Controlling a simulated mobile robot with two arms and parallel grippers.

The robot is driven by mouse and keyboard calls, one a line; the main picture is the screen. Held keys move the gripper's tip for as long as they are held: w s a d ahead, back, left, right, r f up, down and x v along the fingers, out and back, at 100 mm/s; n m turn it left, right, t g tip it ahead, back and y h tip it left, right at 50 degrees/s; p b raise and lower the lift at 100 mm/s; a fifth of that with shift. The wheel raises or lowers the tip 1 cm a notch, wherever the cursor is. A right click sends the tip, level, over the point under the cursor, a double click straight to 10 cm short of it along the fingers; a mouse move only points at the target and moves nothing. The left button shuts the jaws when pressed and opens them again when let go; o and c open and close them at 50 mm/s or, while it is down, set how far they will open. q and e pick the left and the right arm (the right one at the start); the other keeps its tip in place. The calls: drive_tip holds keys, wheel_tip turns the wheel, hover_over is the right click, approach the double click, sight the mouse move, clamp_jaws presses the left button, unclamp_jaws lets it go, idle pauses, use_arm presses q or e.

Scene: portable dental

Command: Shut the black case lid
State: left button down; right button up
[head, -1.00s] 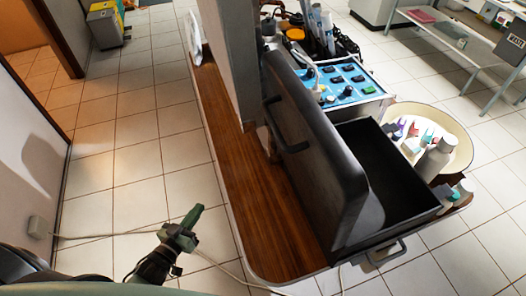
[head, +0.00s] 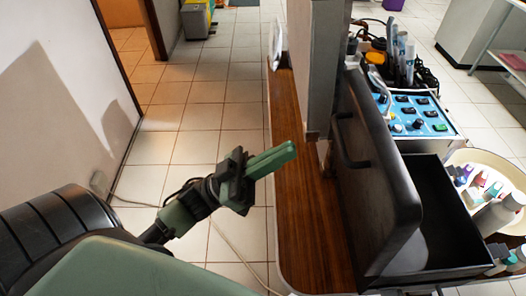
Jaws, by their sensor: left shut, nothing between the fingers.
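The black case (head: 440,222) stands on the right part of the wooden counter in the head view. Its lid (head: 376,170) stands up, open, along the case's left side, with a dark handle (head: 345,140) on its outer face. The inside of the case looks empty where it shows. My left gripper (head: 284,155) is shut and empty, to the left of the lid and apart from it, with its green fingers pointing right toward the lid. My right gripper is not in view.
A grey pillar (head: 312,65) rises from the wooden counter (head: 310,235) behind the lid. A blue control panel (head: 410,112) with tools stands behind the case. A round cream basin (head: 482,160) with bottles is at right.

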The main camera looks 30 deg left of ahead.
use_arm(q)
drive_tip(key=w+d+r+p, duration=0.1)
drive_tip(key=w+d, duration=0.2)
drive_tip(key=d, duration=0.2)
drive_tip(key=shift+w+r, duration=0.2)
drive_tip(key=shift+r, duration=0.05)
drive_tip(key=shift+p, duration=0.35)
